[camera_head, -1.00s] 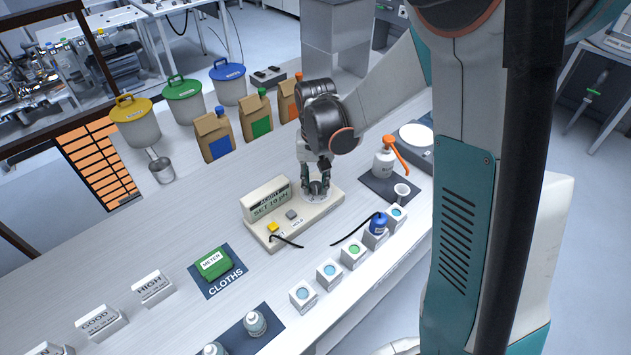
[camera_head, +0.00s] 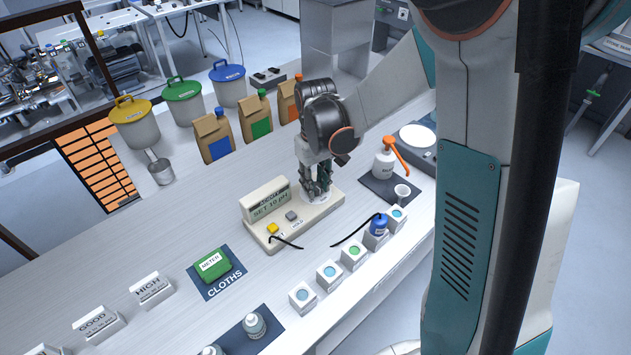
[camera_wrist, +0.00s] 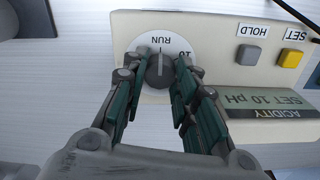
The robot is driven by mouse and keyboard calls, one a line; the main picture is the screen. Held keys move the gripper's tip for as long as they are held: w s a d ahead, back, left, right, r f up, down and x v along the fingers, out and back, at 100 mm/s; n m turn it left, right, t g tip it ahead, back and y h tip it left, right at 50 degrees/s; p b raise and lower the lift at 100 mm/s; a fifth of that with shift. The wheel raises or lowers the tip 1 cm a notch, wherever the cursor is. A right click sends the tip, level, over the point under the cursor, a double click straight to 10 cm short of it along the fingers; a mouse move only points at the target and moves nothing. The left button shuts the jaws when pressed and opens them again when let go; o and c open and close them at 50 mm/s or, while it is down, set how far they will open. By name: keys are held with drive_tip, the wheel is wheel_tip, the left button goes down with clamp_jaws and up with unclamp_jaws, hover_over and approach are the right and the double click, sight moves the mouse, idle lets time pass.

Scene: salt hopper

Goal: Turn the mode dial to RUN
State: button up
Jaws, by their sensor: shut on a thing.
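The acidity meter (camera_head: 277,232) is a cream box on the bench; its display (camera_head: 268,205) reads "SET 10 pH". Its grey mode dial (camera_wrist: 158,72) sits on a white disc marked RUN and 10, upside down in the wrist view. A pale line on the dial points up in that view, toward the RUN label. My gripper (camera_wrist: 155,75) has its green-padded fingers on both sides of the dial and is shut on it. In the head view my gripper (camera_head: 316,192) stands over the meter's right end and hides most of the dial.
A yellow SET button (camera_wrist: 290,58) and a grey HOLD button (camera_wrist: 248,55) lie beside the dial. A row of small sample blocks (camera_head: 354,256) and a blue-capped probe (camera_head: 378,225) stand in front. A white pump bottle (camera_head: 384,165) stands to the right.

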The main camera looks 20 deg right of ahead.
idle(0.3)
drive_tip(key=o, duration=1.1)
drive_tip(key=shift+r, duration=0.1)
wheel_tip(320, 180, up, 12)
drive_tip(key=shift+f, duration=0.1)
drive_tip(key=s+r+t, duration=0.1)
drive_tip(key=s+t, duration=0.1)
drive_tip(key=s, duration=0.4)
drive_tip(key=s+r+m+t, duration=0.1)
drive_tip(key=s+t, duration=0.1)
drive_tip(key=s, duration=0.4)
drive_tip(key=s+r+m+t, duration=0.1)
drive_tip(key=s+r+t, duration=0.1)
drive_tip(key=s, duration=0.4)
drive_tip(key=shift+s+t, duration=0.15)
drive_tip(key=shift+t, duration=0.35)
